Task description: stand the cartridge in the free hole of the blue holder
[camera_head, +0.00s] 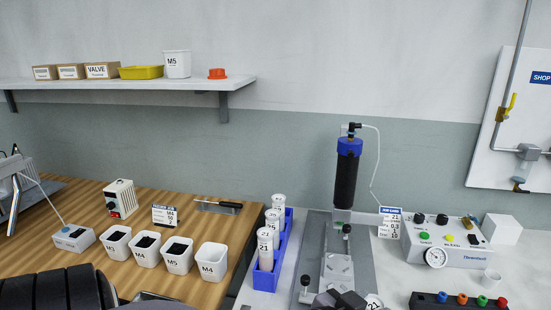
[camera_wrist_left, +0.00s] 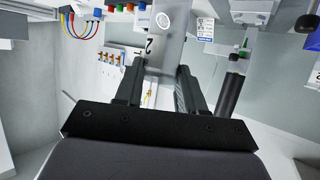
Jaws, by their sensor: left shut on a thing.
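The cartridge (camera_wrist_left: 166,50) is a pale cylinder with dark print, held between the fingers of my left gripper (camera_wrist_left: 160,78) in the left wrist view. In the head view only the cartridge's round numbered end (camera_head: 374,301) shows at the bottom edge, beside the dark fingers of my left gripper (camera_head: 345,300). The blue holder (camera_head: 284,245) stands left of the grey fixture plate. Several white cartridges (camera_head: 265,245) stand upright in a row in it. My right gripper is not in view.
A control box (camera_head: 445,242) and a black strip with coloured knobs (camera_head: 455,301) lie further right. White bins (camera_head: 212,262) stand on the wooden bench at left.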

